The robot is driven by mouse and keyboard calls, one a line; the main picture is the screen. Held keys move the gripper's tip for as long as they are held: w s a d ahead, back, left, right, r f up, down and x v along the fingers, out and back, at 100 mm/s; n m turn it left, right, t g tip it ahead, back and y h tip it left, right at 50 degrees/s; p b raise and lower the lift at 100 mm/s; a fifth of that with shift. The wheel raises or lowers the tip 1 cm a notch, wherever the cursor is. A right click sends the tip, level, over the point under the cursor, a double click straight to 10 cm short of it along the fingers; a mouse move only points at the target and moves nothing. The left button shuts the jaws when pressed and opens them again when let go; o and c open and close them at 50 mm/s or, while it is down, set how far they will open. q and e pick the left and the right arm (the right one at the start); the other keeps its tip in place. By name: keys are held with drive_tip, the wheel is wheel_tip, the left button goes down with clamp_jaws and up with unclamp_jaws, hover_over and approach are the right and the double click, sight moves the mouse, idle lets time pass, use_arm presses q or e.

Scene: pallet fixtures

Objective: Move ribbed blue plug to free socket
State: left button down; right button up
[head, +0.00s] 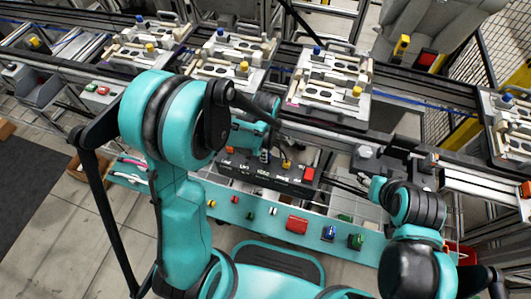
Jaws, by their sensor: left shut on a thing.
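My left gripper (264,148) points down over a black box with labelled sockets (262,176). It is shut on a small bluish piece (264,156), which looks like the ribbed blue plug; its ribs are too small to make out. The piece is at the top of the box, and I cannot tell whether it is seated or held just above. A yellow plug (286,164) stands on the box to its right, with a red block (308,174) at the right end. My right gripper (345,183) is right of the box; its finger gap is unclear.
Fixture pallets with blue and yellow knobs, such as the nearest pallet (330,85), line the conveyor behind.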

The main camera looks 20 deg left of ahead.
use_arm(q)
drive_tip(key=shift+f+b, duration=0.9)
drive_tip(key=shift+f, duration=0.05)
idle(1.1)
drive_tip(key=c, duration=1.4)
unclamp_jaws()
wheel_tip(320, 180, up, 12)
drive_tip(key=s+a+r+m+t, duration=0.1)
drive_tip(key=s+r+m+t, duration=0.1)
drive_tip(key=m, duration=0.4)
drive_tip(key=s+a+r+m+t, duration=0.1)
drive_tip(key=s+m+t, duration=0.1)
drive_tip(key=s+m, duration=0.3)
drive_tip(key=s+a+r+m+t, duration=0.2)
drive_tip(key=s+m+t, duration=0.1)
drive_tip(key=m, duration=0.3)
drive_tip(key=shift+s+r+m, duration=0.15)
drive_tip(key=shift+r+m, duration=0.15)
